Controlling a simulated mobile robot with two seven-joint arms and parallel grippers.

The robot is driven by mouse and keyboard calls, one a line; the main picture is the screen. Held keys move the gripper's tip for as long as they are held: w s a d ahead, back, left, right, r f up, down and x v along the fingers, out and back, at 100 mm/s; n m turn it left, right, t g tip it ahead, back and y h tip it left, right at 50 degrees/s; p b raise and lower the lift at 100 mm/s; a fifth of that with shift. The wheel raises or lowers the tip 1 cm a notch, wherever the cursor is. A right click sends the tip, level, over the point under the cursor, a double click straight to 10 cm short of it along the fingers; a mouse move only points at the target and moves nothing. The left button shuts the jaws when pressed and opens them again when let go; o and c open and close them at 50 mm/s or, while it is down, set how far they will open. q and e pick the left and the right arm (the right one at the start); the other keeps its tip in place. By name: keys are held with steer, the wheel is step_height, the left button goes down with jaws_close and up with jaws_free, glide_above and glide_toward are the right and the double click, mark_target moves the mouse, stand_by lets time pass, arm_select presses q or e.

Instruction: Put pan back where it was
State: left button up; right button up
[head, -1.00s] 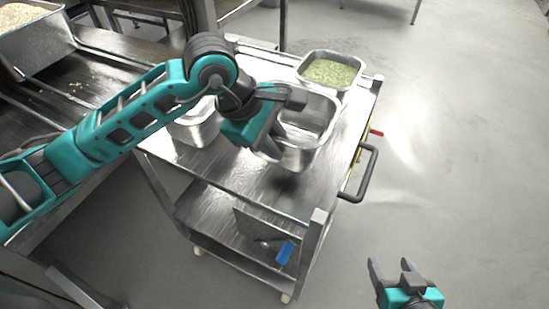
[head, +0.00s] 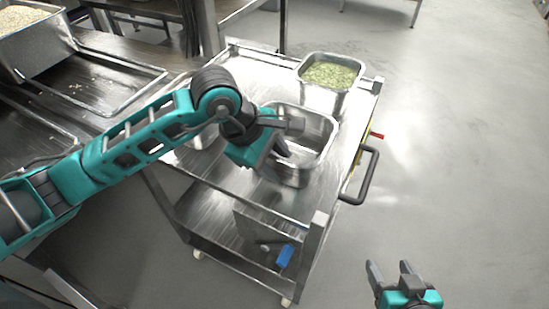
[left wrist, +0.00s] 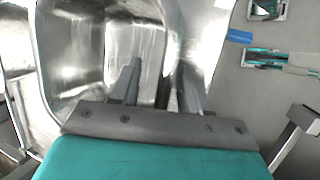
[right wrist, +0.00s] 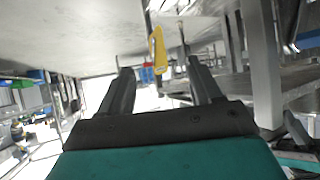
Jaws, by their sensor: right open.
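The empty steel pan (head: 312,128) stands on the steel cart (head: 262,196), in front of the pan of green food. My left gripper (head: 282,138) is at its near left wall, pointing down. In the left wrist view one finger (left wrist: 131,80) is inside the pan (left wrist: 85,50) and the other is outside, with the wall between them. A gap shows between the fingers, and I cannot tell whether they grip the wall. My right gripper (head: 390,272) is open and empty, off the cart at the lower right; it also shows in the right wrist view (right wrist: 160,75).
A pan of green food (head: 330,76) stands at the cart's back right corner. The cart's handle (head: 368,178) sticks out right. A blue-handled tool (head: 285,256) hangs low at the front. Floor at right is clear.

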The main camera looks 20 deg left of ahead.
arm_select(q)
steer(key=shift+r, duration=0.1)
arm_select(e)
steer(key=shift+r, duration=0.1)
arm_select(q)
steer(key=shift+a+r, duration=0.15)
steer(key=shift+r, duration=0.15)
steer(key=p+v, duration=0.1)
steer(key=v, duration=1)
arm_select(e)
steer(key=shift+s+d, duration=0.35)
steer(key=shift+d, duration=0.1)
arm_select(q)
steer(key=shift+s+r, duration=0.1)
arm_select(e)
steer(key=shift+w+r, duration=0.15)
steer(key=shift+w, duration=0.05)
arm_select(q)
steer(key=shift+a, duration=0.15)
arm_select(e)
steer(key=shift+a, duration=0.15)
